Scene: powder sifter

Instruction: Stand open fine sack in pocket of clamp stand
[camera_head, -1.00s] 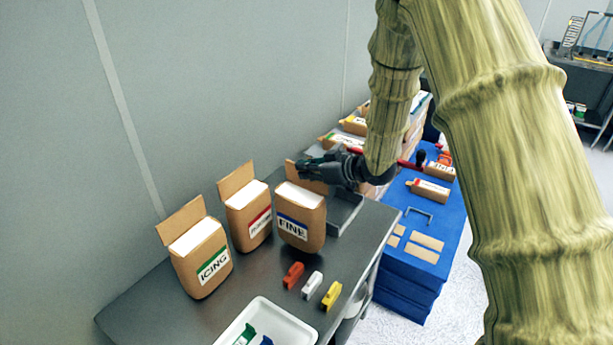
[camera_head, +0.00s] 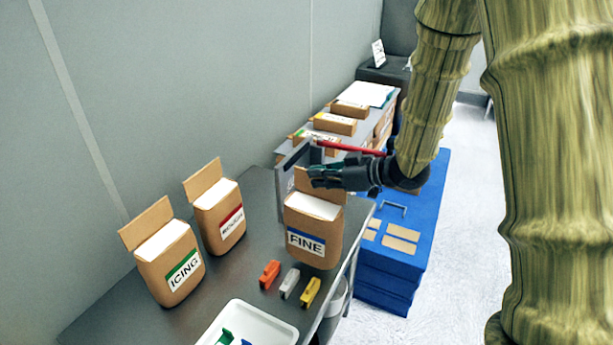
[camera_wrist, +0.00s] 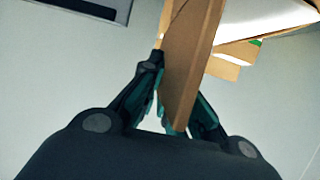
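The open fine sack (camera_head: 312,228) is a brown paper sack with a blue-striped FINE label, a white top and a raised back flap. It is upright at the right side of the grey table; I cannot tell whether its base touches the tabletop. My gripper (camera_head: 322,178) is at its top, with the fingers closed on the flap. In the wrist view the flap (camera_wrist: 188,65) runs between the two fingers (camera_wrist: 175,118). A grey upright frame (camera_head: 288,185), seemingly the clamp stand, stands behind the sack. Its pocket is hidden.
The icing sack (camera_head: 170,262) and a red-labelled sack (camera_head: 217,212) stand open to the left. A white tray (camera_head: 285,333) is at the near edge. Blue crates (camera_head: 380,280) stand right of the table.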

